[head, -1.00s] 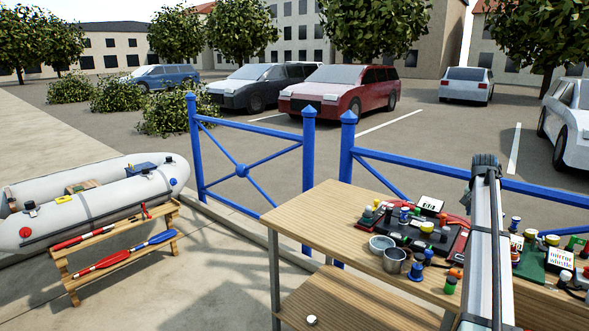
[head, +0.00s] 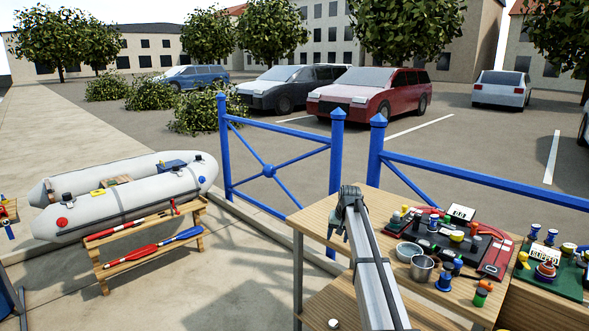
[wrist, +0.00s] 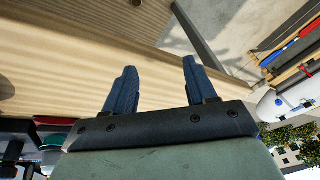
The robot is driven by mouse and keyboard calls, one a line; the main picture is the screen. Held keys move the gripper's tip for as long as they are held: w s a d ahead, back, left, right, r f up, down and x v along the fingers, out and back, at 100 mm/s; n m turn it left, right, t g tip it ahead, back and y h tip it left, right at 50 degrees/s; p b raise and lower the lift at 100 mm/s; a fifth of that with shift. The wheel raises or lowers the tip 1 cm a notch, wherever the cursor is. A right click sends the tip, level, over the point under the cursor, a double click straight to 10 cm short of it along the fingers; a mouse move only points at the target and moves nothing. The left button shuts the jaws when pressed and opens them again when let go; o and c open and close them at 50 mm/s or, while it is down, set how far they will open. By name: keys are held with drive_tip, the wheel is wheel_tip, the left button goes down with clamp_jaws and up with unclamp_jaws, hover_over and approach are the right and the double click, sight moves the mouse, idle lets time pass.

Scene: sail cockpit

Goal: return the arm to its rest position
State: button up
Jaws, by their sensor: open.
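My gripper shows in the wrist view (wrist: 160,88) with its two blue fingers apart and nothing between them. In that view it is near the wooden table, with pavement beyond the table's edge. In the head view my arm reaches up over the left part of the wooden table (head: 335,208).
The table holds a metal cup (head: 421,268), a bowl (head: 408,251), a dark tray (head: 497,257) and several small coloured items. A green board (head: 562,281) lies to the right. A blue railing (head: 470,180) stands behind. A grey inflatable boat (head: 130,203) rests on a wooden stand at left.

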drive_tip(key=s+a+f+n+g, duration=0.1)
drive_tip(key=s+a+f, duration=0.3)
drive_tip(key=a+f, duration=0.35)
drive_tip(key=s+d+f+g, duration=0.2)
drive_tip(key=s+f, duration=1)
drive_tip(key=f, duration=0.2)
drive_tip(key=s+d+f+g, duration=0.2)
drive_tip(key=s+f, duration=1)
drive_tip(key=f, duration=0.1)
drive_tip(key=s+d+f+g, duration=0.1)
drive_tip(key=s+f, duration=0.3)
drive_tip(key=s, duration=1)
drive_tip(key=s+d+f+g, duration=0.2)
drive_tip(key=s+f, duration=0.2)
drive_tip(key=s, duration=1.1)
drive_tip(key=s+d+f+g+h, duration=0.1)
drive_tip(key=s+f, duration=0.4)
drive_tip(key=s, duration=1)
drive_tip(key=shift+s+d+g, duration=0.15)
drive_tip(key=shift+s+g, duration=0.1)
drive_tip(key=shift+g, duration=0.35)
